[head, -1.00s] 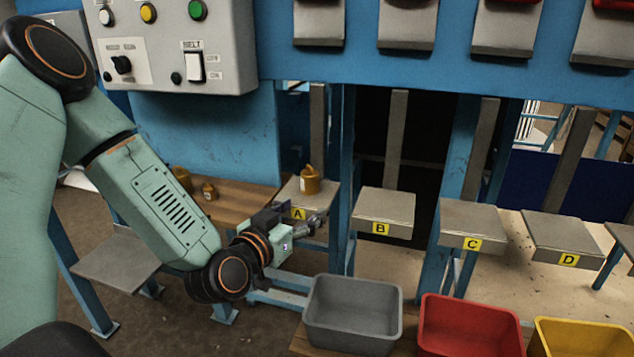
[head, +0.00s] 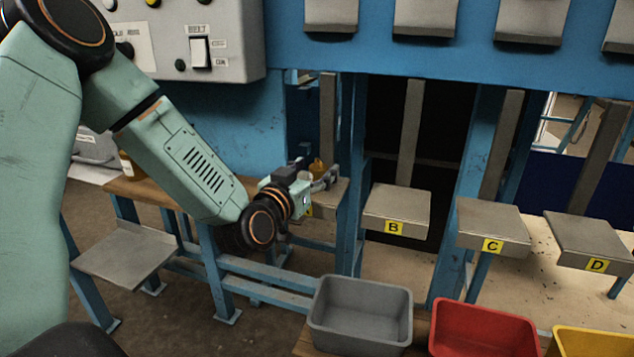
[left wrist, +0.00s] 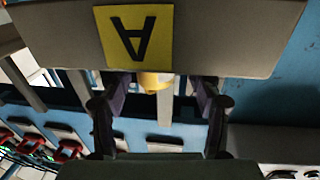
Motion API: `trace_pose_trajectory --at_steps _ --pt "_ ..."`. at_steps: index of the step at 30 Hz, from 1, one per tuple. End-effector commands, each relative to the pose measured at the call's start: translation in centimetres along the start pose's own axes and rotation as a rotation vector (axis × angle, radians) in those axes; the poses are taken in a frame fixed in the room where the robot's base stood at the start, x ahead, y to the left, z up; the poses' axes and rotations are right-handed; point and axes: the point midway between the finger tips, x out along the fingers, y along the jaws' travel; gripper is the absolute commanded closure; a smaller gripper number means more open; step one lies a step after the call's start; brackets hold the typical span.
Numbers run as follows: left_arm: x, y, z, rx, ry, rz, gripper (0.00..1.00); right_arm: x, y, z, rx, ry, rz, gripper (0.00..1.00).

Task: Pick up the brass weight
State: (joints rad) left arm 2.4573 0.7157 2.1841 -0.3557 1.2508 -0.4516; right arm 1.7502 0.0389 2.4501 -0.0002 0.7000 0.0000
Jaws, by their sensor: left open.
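The brass weight (head: 317,165) stands on the grey platform marked A (head: 342,190), partly covered by my left gripper in the head view. My left gripper (head: 324,176) is at this platform, close to the weight. In the left wrist view the picture is upside down. There the weight (left wrist: 156,82) shows between the two open fingers of the gripper (left wrist: 163,90), with part of it hidden behind the edge of platform A (left wrist: 215,40). I cannot tell whether the fingers touch it. My right gripper is not in view.
Platforms B (head: 397,205), C (head: 493,225) and D (head: 590,238) are empty. A grey bin (head: 360,312), a red bin (head: 483,330) and a yellow bin (head: 580,345) stand in front.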

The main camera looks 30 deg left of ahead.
Motion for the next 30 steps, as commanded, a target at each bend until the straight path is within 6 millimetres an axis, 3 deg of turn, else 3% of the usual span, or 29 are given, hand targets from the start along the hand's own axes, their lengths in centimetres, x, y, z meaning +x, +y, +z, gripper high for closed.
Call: trace_pose_trajectory --at_steps 4,12,30 --pt "1.3 0.1 0.1 0.004 0.0 0.003 0.37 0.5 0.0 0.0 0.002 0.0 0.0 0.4" --pt "1.7 0.1 0.1 -0.001 -0.002 0.002 0.37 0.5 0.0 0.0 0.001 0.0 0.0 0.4" --pt "1.6 0.1 0.1 -0.001 -0.003 0.002 0.88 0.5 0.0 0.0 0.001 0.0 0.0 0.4"
